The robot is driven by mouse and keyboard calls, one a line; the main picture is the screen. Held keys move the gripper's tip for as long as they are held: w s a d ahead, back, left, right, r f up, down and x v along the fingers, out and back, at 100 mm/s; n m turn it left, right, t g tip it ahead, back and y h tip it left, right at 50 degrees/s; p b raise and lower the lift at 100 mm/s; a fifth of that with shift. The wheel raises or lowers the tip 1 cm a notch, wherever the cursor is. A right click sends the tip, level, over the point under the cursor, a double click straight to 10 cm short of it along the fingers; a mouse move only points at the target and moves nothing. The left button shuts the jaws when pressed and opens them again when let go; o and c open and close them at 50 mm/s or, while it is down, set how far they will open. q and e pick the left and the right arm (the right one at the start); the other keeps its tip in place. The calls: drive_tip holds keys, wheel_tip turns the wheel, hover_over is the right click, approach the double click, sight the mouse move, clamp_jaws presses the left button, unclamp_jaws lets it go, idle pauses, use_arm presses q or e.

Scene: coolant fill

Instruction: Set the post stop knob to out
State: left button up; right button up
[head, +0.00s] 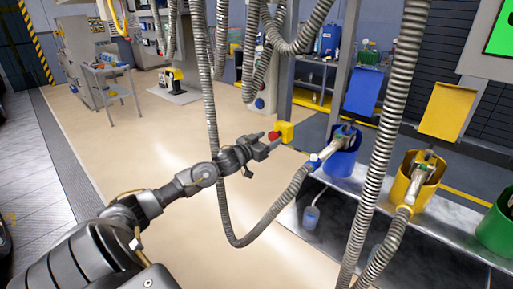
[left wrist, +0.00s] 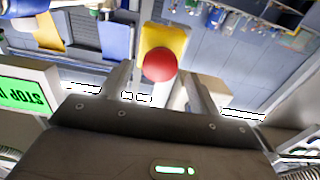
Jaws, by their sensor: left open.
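The post stop knob (head: 273,136) is a red round knob on a yellow box (head: 286,131) fixed to a grey post. In the left wrist view the red knob (left wrist: 159,64) appears between the two finger tips, in front of the yellow box (left wrist: 165,36). My left gripper (head: 266,146) is open, its fingers pointing at the knob and very near it. I cannot tell whether the fingers touch it. My left gripper (left wrist: 157,82) holds nothing visible. My right gripper is not in view.
Ribbed hoses (head: 366,180) hang near my left arm. A blue holder (head: 341,160), a yellow holder (head: 412,188) and a green holder (head: 496,228) stand on a metal shelf at the right. A green screen (head: 501,32) is upper right. The floor at left is clear.

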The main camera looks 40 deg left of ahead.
use_arm(q)
drive_tip(key=s+b, duration=0.1)
drive_tip(key=s, duration=0.7)
drive_tip(key=shift+b, duration=0.3)
